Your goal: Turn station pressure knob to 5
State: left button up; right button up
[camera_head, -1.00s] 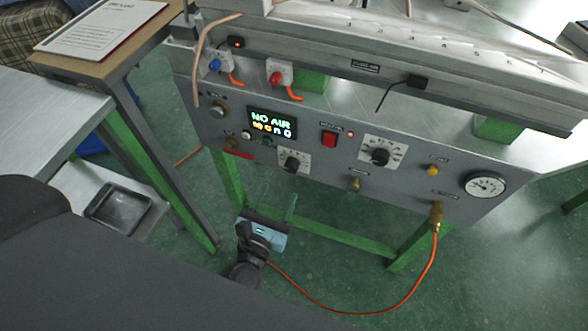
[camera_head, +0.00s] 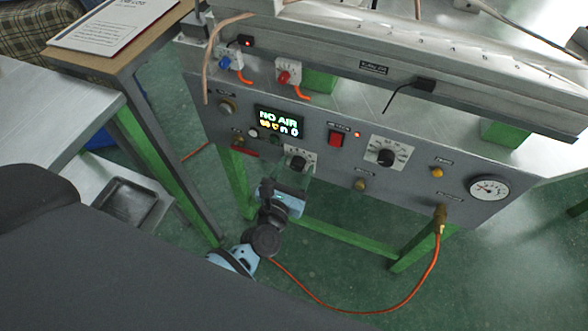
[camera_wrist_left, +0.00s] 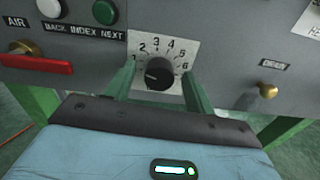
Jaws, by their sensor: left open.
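The station's grey front panel carries two black knobs on white dials. The left knob (camera_head: 297,163) sits below the display and also shows in the left wrist view (camera_wrist_left: 159,74), on a dial numbered about 1 to 6. Its pointer mark faces the lower left, below the 1. My left gripper (camera_head: 296,177) is just below this knob. In the left wrist view its open fingers (camera_wrist_left: 161,88) stand on either side of the knob, with gaps visible. The other knob (camera_head: 385,157) is further right. My right gripper is not in view.
The display (camera_head: 279,122) reads "NO AIR". A red switch (camera_head: 336,139), a pressure gauge (camera_head: 489,188) and a brass fitting (camera_head: 440,214) with an orange hose are on the panel. A red lever (camera_wrist_left: 35,63) and brass valve (camera_wrist_left: 268,90) flank the left knob.

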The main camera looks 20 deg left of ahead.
pick_arm(q)
jog(key=shift+c, duration=0.3)
jog(key=c, duration=0.9)
